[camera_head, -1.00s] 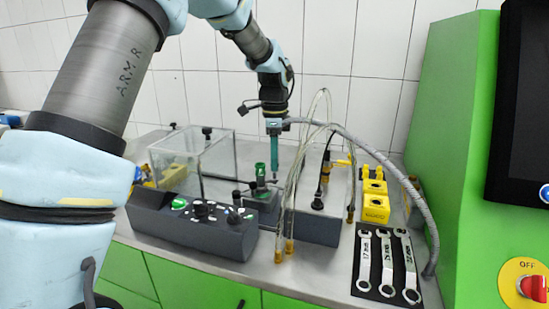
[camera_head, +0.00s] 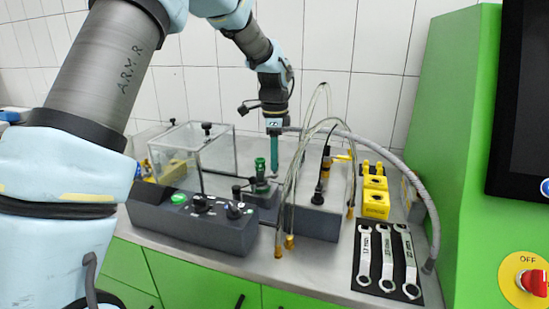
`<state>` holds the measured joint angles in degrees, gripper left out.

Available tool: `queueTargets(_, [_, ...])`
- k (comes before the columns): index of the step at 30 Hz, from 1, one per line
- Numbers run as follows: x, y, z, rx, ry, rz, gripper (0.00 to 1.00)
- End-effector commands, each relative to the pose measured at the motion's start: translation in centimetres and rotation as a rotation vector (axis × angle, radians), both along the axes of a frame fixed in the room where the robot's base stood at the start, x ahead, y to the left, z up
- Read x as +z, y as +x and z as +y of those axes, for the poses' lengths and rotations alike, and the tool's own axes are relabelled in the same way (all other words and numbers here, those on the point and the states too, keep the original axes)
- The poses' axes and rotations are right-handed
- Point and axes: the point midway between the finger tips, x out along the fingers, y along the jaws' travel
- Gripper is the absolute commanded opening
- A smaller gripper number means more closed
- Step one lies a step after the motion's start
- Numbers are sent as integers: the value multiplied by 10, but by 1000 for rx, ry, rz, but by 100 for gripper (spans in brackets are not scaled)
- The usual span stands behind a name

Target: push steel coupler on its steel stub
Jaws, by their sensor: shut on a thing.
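My gripper (camera_head: 274,168) hangs from above over the middle of the bench, with its narrow teal fingers pointing down. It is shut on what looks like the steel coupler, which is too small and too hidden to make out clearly. A grey ribbed hose (camera_head: 395,162) runs from beside the gripper in an arc to the right side of the bench. A green fitting (camera_head: 260,168) stands upright just left of the fingertips. I cannot make out the steel stub or tell whether the coupler touches it.
A dark control box (camera_head: 185,222) stands in front, with a clear case (camera_head: 180,155) behind it. Thin clear hoses (camera_head: 297,180) with brass ends hang right of my gripper. Yellow blocks (camera_head: 376,203) and wrenches (camera_head: 387,258) lie right. A green cabinet (camera_head: 455,130) bounds the right side.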

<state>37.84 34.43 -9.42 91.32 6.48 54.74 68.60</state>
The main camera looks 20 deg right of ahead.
Motion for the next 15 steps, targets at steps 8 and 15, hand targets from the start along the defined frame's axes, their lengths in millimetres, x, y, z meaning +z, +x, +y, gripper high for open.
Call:
queueTargets(8, [-6, 0, 0, 1, -1, 0, 0])
queueTargets(15, [-7, 0, 0, 0, 0, 0, 0])
